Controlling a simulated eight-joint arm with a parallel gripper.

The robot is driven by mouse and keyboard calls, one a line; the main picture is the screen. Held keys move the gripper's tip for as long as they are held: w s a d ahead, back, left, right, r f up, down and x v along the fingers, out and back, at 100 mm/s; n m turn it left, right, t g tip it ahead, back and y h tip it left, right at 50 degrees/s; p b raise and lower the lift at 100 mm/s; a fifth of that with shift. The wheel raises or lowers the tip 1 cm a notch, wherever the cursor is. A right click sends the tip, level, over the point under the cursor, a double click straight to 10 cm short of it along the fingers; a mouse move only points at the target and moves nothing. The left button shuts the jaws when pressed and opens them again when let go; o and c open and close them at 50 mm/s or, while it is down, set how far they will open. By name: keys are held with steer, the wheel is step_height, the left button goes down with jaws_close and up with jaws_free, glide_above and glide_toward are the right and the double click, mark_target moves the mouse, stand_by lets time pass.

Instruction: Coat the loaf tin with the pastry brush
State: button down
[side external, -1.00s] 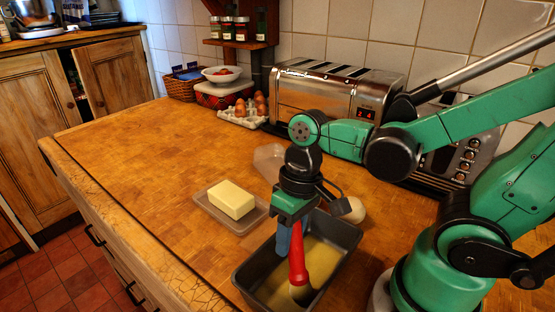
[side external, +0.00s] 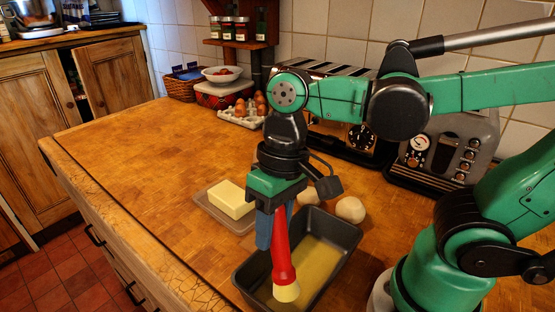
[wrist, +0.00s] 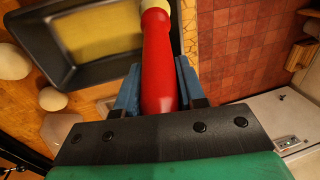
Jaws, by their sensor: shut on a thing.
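The loaf tin (side external: 345,232) is a dark grey rectangular pan on the wooden worktop, with a yellow coating over its floor. It also shows at the upper left of the wrist view (wrist: 52,70). The pastry brush (side external: 281,248) has a red handle and pale bristles and points downward. My gripper (side external: 272,222) is shut on its handle, with a blue finger on each side in the wrist view (wrist: 157,90). In the side view the bristles overlap the tin's near left part; whether they touch it I cannot tell.
A butter block (side external: 231,200) lies on a small tray (side external: 213,211) left of the tin. Pale round items (side external: 350,209) sit behind the tin. A toaster (side external: 345,138), a grey appliance (side external: 450,150) and an egg carton (side external: 240,118) line the wall. The worktop's left part is clear.

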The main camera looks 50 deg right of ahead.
steer(key=shift+r, duration=1.3)
steer(key=shift+f, duration=0.15)
steer(key=shift+a+f, duration=0.3)
steer(key=shift+f, duration=0.05)
